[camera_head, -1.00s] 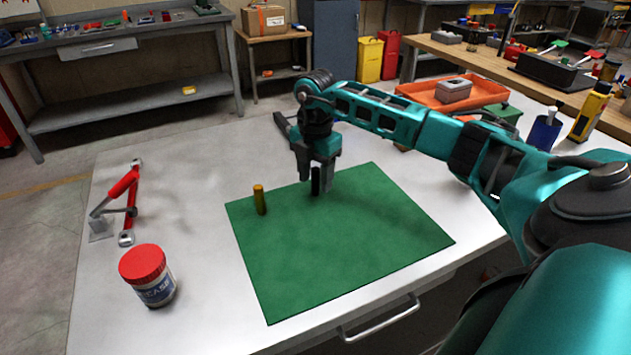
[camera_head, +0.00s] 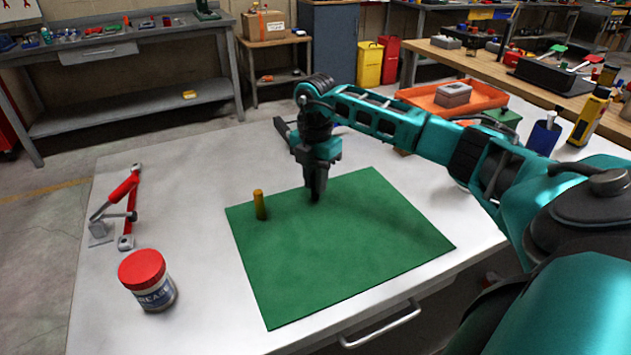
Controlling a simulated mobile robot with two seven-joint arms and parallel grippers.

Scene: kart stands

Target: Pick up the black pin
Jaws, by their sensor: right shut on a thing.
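My right gripper (camera_head: 315,190) is over the back part of the green mat (camera_head: 345,245), pointing down. Its fingers are closed together around the black pin, which is almost wholly hidden between them. I cannot tell whether the pin still touches the mat. A brass-coloured pin (camera_head: 260,205) stands upright on the mat to the left of the gripper, apart from it. My left gripper is not in view.
A grease jar with a red lid (camera_head: 146,280) stands at the front left of the white table (camera_head: 200,200). A red tool with grey ends (camera_head: 124,200) lies behind it. An orange tray (camera_head: 470,97) is behind my right arm. The mat's front is clear.

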